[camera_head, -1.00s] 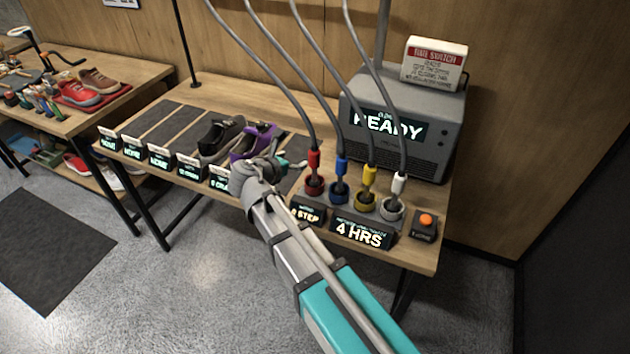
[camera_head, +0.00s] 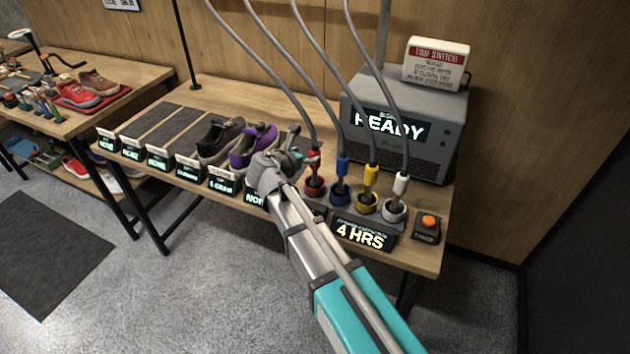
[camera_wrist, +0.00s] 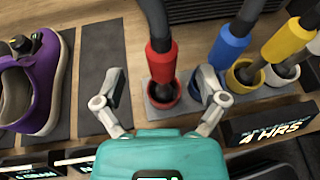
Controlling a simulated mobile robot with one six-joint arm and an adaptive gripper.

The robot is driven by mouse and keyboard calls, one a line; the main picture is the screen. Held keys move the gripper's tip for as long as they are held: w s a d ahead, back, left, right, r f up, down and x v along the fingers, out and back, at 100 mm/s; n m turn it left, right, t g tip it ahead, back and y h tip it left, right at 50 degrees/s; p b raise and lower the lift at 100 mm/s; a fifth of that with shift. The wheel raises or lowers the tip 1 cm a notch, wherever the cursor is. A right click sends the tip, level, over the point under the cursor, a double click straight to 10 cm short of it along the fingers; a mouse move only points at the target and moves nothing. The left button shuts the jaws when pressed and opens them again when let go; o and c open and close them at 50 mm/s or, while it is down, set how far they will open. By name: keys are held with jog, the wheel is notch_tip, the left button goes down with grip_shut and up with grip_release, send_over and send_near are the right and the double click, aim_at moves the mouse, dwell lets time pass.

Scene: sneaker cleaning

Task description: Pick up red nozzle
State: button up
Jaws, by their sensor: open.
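The red nozzle (camera_head: 315,160) stands upright in its red holder (camera_head: 315,187) at the left end of a row of nozzles, with a grey hose rising from it. In the wrist view the red nozzle (camera_wrist: 160,60) shows between my open fingers, its tip in the red ring. My gripper (camera_wrist: 158,101) is open, with one finger on each side of the nozzle and no clear contact. In the head view my gripper (camera_head: 291,145) is beside the red nozzle, and its fingers are partly hidden by the wrist.
The blue nozzle (camera_head: 341,166), yellow nozzle (camera_head: 369,175) and white nozzle (camera_head: 400,184) stand close to the right. A grey machine (camera_head: 400,150) reading READY is behind. A purple sneaker (camera_head: 253,147) is to the left. Hoses hang overhead.

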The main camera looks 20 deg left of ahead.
aim_at(312, 153)
jog(key=shift+b+x, duration=0.9)
jog(key=shift+x, duration=1.55)
jog(key=shift+d, duration=0.1)
jog(key=shift+c, duration=0.3)
jog(key=shift+s, duration=0.1)
grip_shut()
